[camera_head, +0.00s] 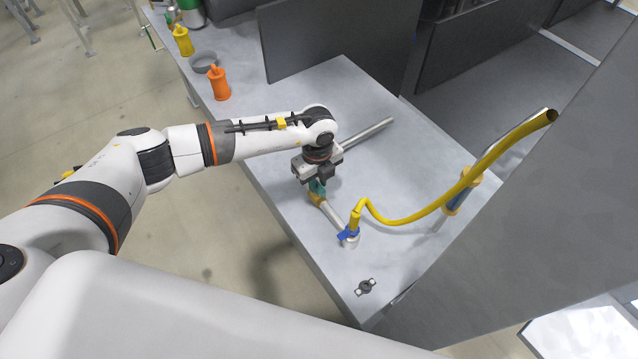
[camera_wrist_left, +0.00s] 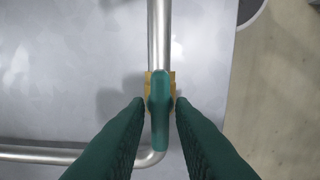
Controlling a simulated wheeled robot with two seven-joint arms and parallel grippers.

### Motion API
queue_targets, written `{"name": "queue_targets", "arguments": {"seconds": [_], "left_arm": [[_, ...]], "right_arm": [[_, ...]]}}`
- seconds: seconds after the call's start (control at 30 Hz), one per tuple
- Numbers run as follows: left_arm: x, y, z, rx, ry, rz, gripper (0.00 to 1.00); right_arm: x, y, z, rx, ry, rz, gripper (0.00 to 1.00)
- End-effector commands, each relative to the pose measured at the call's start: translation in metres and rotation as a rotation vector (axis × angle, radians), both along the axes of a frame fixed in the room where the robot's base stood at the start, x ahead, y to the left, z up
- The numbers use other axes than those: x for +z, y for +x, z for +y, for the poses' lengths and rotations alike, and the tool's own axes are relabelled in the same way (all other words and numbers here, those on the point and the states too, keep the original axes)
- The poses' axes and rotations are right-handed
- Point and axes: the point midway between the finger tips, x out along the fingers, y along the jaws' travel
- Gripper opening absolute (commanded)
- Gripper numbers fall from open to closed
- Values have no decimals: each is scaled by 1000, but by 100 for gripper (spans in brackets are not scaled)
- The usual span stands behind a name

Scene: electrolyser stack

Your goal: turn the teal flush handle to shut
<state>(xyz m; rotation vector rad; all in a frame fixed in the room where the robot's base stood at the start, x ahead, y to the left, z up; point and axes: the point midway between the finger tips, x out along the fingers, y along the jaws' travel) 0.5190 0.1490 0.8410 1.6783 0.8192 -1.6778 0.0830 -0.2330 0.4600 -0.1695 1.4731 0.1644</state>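The teal flush handle (camera_wrist_left: 160,100) sits on a brass valve body (camera_wrist_left: 149,88) on a steel pipe (camera_wrist_left: 159,30). In the left wrist view it lies in line with the pipe's upper stretch. My left gripper (camera_wrist_left: 160,103) is open. Its two dark green fingers are on either side of the handle, with a small gap at each side. In the head view my left gripper (camera_head: 317,187) points down at the handle, which is partly hidden by the gripper. My right gripper does not show.
A yellow hose (camera_head: 400,218) rises from a fitting with a blue handle (camera_head: 348,234) close to the gripper. A dark clamp (camera_head: 366,287) is at the bench's near corner. Orange (camera_head: 219,84) and yellow (camera_head: 183,41) bottles stand at the far left.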

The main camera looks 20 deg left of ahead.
Motion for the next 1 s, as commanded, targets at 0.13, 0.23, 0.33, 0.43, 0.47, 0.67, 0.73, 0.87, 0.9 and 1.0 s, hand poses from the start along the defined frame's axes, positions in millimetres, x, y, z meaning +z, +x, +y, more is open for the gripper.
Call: {"name": "queue_targets", "arguments": {"seconds": [0.13, 0.23, 0.33, 0.43, 0.47, 0.67, 0.73, 0.87, 0.9, 1.0], "left_arm": [[0, 0, 0, 0, 0, 0, 0], [0, 0, 0, 0, 0, 0, 0], [-1, 0, 0, -31, 0, 0, 0], [-3, 0, 0, -133, 0, 0, 0], [-3, 0, 0, -171, 0, 0, 0], [-2, 0, 0, -367, 0, -1, 0], [-1, 0, 0, -395, 0, 0, 0], [-1, 0, 0, -404, 0, 0, 0], [-1, 0, 0, -404, 0, 0, 0], [-1, 0, 0, -403, 1, 1, 0]], "right_arm": [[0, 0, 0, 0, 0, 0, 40], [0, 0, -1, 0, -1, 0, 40], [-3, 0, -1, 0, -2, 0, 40], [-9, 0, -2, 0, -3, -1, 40], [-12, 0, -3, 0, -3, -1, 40], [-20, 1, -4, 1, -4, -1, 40], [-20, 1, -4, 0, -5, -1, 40], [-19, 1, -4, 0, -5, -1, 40], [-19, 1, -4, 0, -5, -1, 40], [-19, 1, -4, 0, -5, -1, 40]]}}
